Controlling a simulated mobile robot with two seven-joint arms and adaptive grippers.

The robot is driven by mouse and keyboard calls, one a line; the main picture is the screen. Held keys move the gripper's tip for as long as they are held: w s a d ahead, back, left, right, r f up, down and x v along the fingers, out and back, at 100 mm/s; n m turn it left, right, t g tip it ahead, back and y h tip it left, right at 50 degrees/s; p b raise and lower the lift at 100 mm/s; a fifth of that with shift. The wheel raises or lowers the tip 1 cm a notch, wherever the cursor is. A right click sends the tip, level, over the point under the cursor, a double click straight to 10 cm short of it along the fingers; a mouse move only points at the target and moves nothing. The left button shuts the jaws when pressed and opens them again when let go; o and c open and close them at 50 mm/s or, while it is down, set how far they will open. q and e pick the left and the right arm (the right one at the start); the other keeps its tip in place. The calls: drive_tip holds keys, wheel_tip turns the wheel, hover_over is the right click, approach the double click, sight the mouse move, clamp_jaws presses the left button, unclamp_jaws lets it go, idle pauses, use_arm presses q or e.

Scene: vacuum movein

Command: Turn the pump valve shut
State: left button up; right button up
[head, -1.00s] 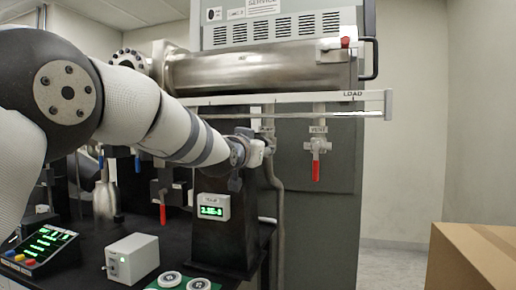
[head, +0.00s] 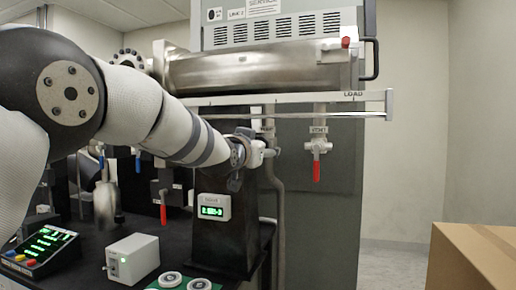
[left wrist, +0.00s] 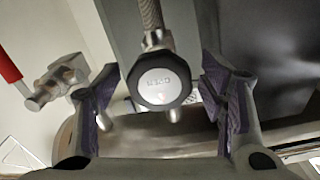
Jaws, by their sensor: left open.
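In the left wrist view a round knob (left wrist: 160,86) with a dark rim and a pale, unreadable face sits on a metal stem. I take it to be the pump valve. My left gripper (left wrist: 158,66) is open, with one finger on each side of the knob and a visible gap on both sides. In the head view my left gripper (head: 258,152) is at the front of the dark cabinet, and it hides the knob there. My right gripper is in neither view.
A vent valve with a red handle hanging down (head: 316,170) is right of my left gripper. A metal cylinder (head: 255,68) and pale rail (head: 340,98) are above. A green-lit gauge (head: 212,207) is below. A cardboard box (head: 475,258) stands at lower right.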

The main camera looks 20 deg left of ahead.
use_arm(q)
drive_tip(key=s, duration=0.7)
drive_tip(key=shift+s, duration=0.25)
drive_tip(key=shift+a, duration=0.1)
